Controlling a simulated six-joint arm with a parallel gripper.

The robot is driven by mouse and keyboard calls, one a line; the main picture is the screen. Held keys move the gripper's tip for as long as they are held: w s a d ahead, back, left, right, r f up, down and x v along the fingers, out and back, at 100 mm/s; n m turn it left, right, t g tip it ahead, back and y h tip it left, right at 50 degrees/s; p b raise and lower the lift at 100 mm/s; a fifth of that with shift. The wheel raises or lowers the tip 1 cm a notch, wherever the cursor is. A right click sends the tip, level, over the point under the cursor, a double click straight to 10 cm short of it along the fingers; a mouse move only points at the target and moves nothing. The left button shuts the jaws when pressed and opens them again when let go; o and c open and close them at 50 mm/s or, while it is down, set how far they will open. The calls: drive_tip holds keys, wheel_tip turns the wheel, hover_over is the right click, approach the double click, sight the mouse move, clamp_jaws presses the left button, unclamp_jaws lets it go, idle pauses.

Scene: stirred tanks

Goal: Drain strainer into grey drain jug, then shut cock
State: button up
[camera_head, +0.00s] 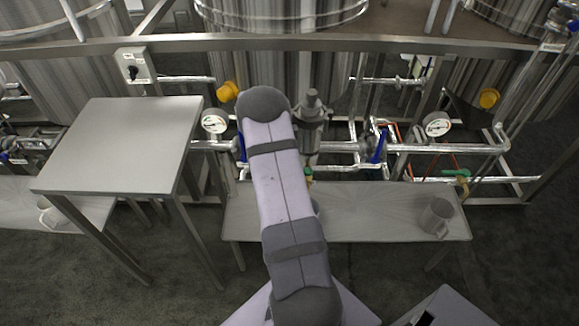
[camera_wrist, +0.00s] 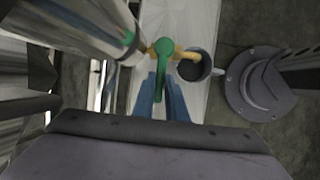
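The strainer (camera_head: 312,115) is a grey metal vessel on the pipe line. It also shows as a large pipe-like body in the wrist view (camera_wrist: 85,28). Its drain cock has a brass body (camera_wrist: 185,54) and a green handle (camera_wrist: 163,60), which lies crosswise to the body and points towards my gripper. A grey jug (camera_wrist: 208,72) stands on the bench by the brass outlet; its inside is dark. My arm mostly hides it in the head view. My gripper (camera_wrist: 161,88) has a blue finger on each side of the green handle; whether they press on it I cannot tell.
Another grey mug-like jug (camera_head: 437,217) stands at the right end of the low bench (camera_head: 365,215), near a second green-handled cock (camera_head: 455,173). A pale jug (camera_head: 50,213) stands at the left. A taller table (camera_head: 120,145) is empty. Blue-handled valves (camera_head: 379,146) and gauges line the pipe.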

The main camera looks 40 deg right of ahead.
clamp_jaws()
drive_tip(key=shift+s+d+r+n+t+y+b, duration=0.1)
drive_tip(key=shift+s+n+t+y+b, duration=0.35)
drive_tip(key=shift+s+n+t, duration=1.5)
drive_tip(key=shift+s+a+f+n+t+y+b, duration=0.15)
drive_tip(key=shift+s+n+b, duration=0.55)
drive_tip(key=shift+n, duration=2.6)
drive_tip(key=shift+s+d+r+n+t+y+b, duration=0.15)
drive_tip(key=shift+s+n+t+y+b, duration=0.3)
drive_tip(key=shift+s+n+t, duration=1.45)
drive_tip(key=shift+w+n+g, duration=0.5)
drive_tip(key=shift+n+g, duration=0.35)
drive_tip(key=shift+g, duration=0.05)
drive_tip(key=o, duration=0.7)
unclamp_jaws()
